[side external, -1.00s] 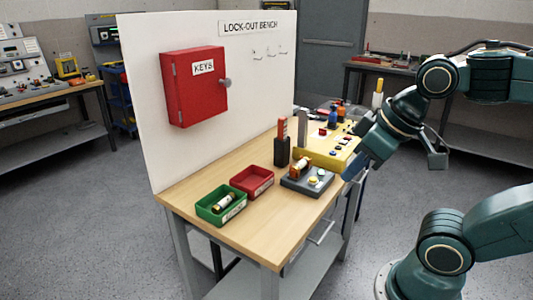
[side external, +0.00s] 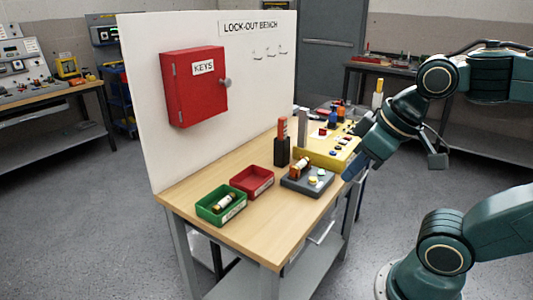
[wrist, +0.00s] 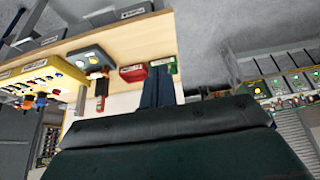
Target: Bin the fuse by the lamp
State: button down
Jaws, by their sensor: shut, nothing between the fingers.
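A second fuse (side external: 223,203) lies in the green bin (side external: 204,214). A red bin (side external: 244,189) stands next to the green one and looks empty. My gripper (side external: 347,176) hangs at the bench's right edge, right of the grey block and apart from it. In the wrist view its two fingers (wrist: 157,86) are together and empty, partly covering the bins' side of the bench.
A yellow control panel (side external: 325,155) stands behind the grey block. A black holder (side external: 282,152) with an upright red item is near the white board (side external: 240,110), which carries a red key box (side external: 193,85). The front right of the wooden top is clear.

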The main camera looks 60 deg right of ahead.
jog(key=c, duration=1.4)
grip_release()
jog(key=shift+w+r, duration=0.1)
jog(key=shift+w, duration=0.05)
jog(key=shift+o, duration=1.2)
jog(key=shift+w+r, duration=0.15)
jog(key=shift+w, duration=0.1)
jog(key=w+d+m+g+y, duration=0.1)
jog(key=w+d+m, duration=0.45)
jog(key=w, duration=0.45)
jog(key=w+d+m+g+y, duration=0.1)
jog(key=w+d+m, duration=0.4)
jog(key=w, duration=0.6)
jog(key=d+f+m+y, duration=0.1)
jog(key=d+f+m, duration=0.1)
jog(key=d+f, duration=0.3)
jog(key=w+d+f+m, duration=0.1)
jog(key=d+f, duration=0.4)
jog(key=d, duration=0.6)
jog(key=w+d+f+m+y, duration=0.1)
jog(key=d+f+m, duration=0.3)
jog(key=d, duration=0.4)
jog(key=shift+d+f+g+y, duration=0.3)
jog(key=shift+f, duration=0.3)
